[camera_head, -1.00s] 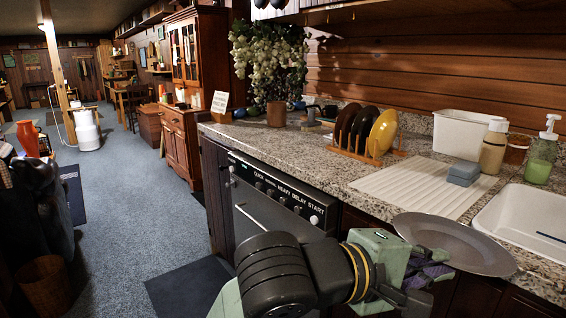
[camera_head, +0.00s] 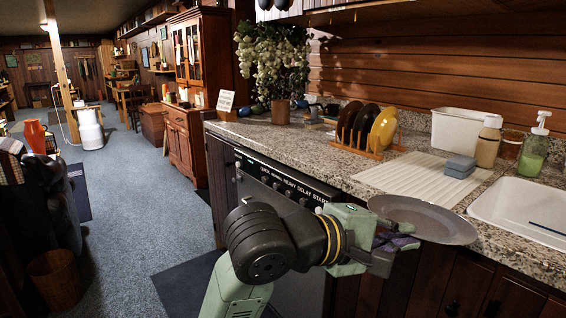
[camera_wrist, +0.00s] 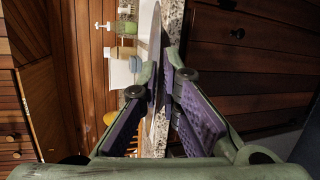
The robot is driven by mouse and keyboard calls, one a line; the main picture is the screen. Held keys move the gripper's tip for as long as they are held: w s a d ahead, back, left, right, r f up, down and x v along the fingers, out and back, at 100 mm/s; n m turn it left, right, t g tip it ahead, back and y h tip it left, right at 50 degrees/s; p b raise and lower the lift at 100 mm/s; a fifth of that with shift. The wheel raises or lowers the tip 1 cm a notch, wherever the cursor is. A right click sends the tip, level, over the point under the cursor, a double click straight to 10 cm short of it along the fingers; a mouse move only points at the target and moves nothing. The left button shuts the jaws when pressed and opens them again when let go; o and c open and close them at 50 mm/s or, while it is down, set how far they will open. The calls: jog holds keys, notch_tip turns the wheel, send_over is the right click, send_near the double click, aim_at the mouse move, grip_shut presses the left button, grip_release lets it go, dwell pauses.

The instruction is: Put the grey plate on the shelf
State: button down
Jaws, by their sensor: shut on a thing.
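The grey plate (camera_head: 425,219) is a shallow round dish, held roughly level in front of the counter's edge by the sink. My gripper (camera_head: 396,240) is shut on the plate's near left rim, with its purple finger pads at the rim. In the wrist view, the two pads (camera_wrist: 165,100) stand close together with the plate (camera_wrist: 148,22) nearly edge-on between and beyond them. A pale shelf or cabinet underside (camera_head: 320,8) shows at the top edge of the head view; its upper side is out of view.
The granite counter (camera_head: 330,172) carries a wooden rack (camera_head: 355,151) with several plates, a ribbed drainboard (camera_head: 400,176), a blue sponge (camera_head: 459,166), bottles and a white sink (camera_head: 515,205). A dishwasher (camera_head: 285,190) is below. Carpet at left is open, with a wicker basket (camera_head: 55,280).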

jog(key=w+a+f+n+t+y, duration=0.25)
jog(key=w+a+f, duration=0.25)
jog(key=w+f, duration=0.35)
jog(key=w+a+f+n+t+y, duration=0.2)
jog(key=w+a+f+n+t, duration=0.1)
jog(key=w+a+f, duration=0.5)
jog(key=s+a+f+n+t+y, duration=0.1)
jog(key=s+a+f+n+y, duration=0.1)
jog(key=f, duration=1.3)
jog(key=s+a+f+n+t+y, duration=0.1)
jog(key=s+a+f+n+y, duration=0.1)
jog(key=f, duration=1.4)
jog(key=shift+s+a+f+y, duration=0.25)
jog(key=shift+s+a+y, duration=0.1)
jog(key=shift+a, duration=0.1)
jog(key=shift+t, duration=0.25)
